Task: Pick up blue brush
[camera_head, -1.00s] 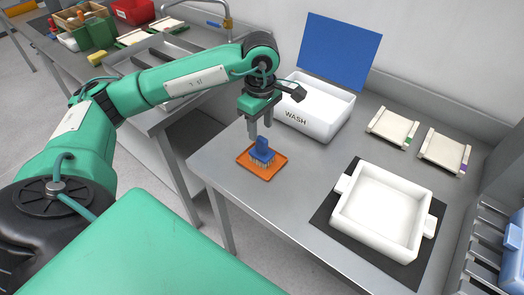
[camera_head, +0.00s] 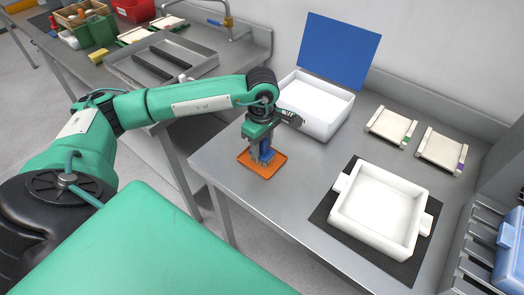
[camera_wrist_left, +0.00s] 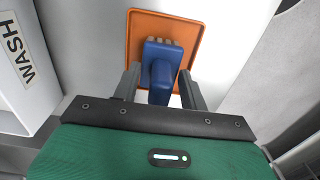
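The blue brush (camera_wrist_left: 160,72) stands on an orange tray (camera_head: 246,161) near the left front edge of the steel table. In the head view, the brush (camera_head: 265,147) is partly hidden by my left gripper. My left gripper (camera_wrist_left: 159,82) points down over the brush, with one finger on each side of its handle. The fingers look open, with a small gap to the handle visible in the left wrist view. My right gripper is not in view.
A white WASH bin (camera_head: 318,108) stands just behind the tray, with a blue panel (camera_head: 338,50) behind it. A white two-handled box (camera_head: 380,210) sits on a dark mat (camera_head: 325,213) to the right. Two framed boards (camera_head: 392,126) lie at the back right.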

